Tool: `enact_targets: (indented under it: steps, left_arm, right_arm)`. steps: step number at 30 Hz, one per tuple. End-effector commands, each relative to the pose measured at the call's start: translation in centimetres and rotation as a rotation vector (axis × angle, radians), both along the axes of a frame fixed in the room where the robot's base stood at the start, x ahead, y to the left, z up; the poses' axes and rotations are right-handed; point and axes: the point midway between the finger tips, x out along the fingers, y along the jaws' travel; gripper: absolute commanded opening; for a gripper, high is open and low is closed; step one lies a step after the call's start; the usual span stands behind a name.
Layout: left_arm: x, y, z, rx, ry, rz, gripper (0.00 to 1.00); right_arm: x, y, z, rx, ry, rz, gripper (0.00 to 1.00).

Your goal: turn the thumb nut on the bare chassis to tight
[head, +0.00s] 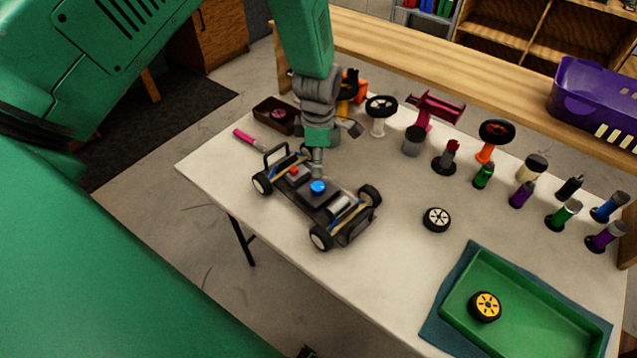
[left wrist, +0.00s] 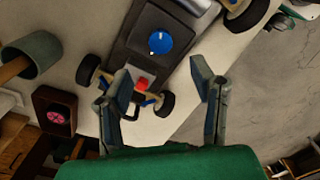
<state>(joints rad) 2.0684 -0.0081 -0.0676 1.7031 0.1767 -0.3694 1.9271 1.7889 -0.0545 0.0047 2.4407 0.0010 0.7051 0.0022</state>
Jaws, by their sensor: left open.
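The bare chassis (head: 310,203) stands on its wheels on the table, with a dark body and a front bumper loop. The blue thumb nut (head: 317,187) sits on its middle, and a small red part (head: 294,171) is beside it. In the left wrist view the blue thumb nut (left wrist: 159,40) shows a white mark on its lower left edge. My left gripper (head: 317,166) is just above and behind the chassis. In the left wrist view its two fingers (left wrist: 166,86) are apart, with nothing between them, and the nut lies beyond the tips. My right gripper is not in view.
A loose wheel (head: 436,219) lies right of the chassis. A green tray (head: 545,325) holds a yellow wheel (head: 485,306). Stands and bottles line the table's back, with a purple basket (head: 595,100) behind. A pink-handled tool (head: 245,137) and dark box (head: 277,113) lie at left.

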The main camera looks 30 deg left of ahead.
Motion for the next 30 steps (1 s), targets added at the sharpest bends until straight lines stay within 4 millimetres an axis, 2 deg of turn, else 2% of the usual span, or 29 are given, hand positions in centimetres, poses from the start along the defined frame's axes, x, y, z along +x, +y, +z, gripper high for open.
enact_targets:
  steps: [1,6,12,18,26,27,29,30]
  left_arm:
    - [-0.1,0.0,-1.3,-0.001,0.003,0.000,0.51]
    - [-0.1,0.0,-4.9,0.000,0.002,-0.001,0.51]
    - [-0.1,0.0,-8.1,-0.001,-0.001,-0.002,0.51]
    - [-0.1,0.0,-9.5,0.000,-0.001,-0.002,0.51]
    - [0.0,0.0,-9.6,0.000,-0.001,-0.002,0.51]
    - [0.0,0.0,-9.6,0.000,-0.001,-0.002,0.47]
    - [0.0,0.0,-9.6,0.000,-0.001,-0.002,0.26]
    - [0.0,0.0,-9.6,0.000,-0.001,-0.002,0.12]
  right_arm:
    - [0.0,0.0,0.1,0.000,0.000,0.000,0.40]
    - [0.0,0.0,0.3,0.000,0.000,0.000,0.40]
    - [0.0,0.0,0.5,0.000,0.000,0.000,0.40]
    - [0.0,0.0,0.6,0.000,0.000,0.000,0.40]
    - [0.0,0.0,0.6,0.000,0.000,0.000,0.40]
    - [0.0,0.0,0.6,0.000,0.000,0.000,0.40]
    - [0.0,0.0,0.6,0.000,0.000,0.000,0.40]
    - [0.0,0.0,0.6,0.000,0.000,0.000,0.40]
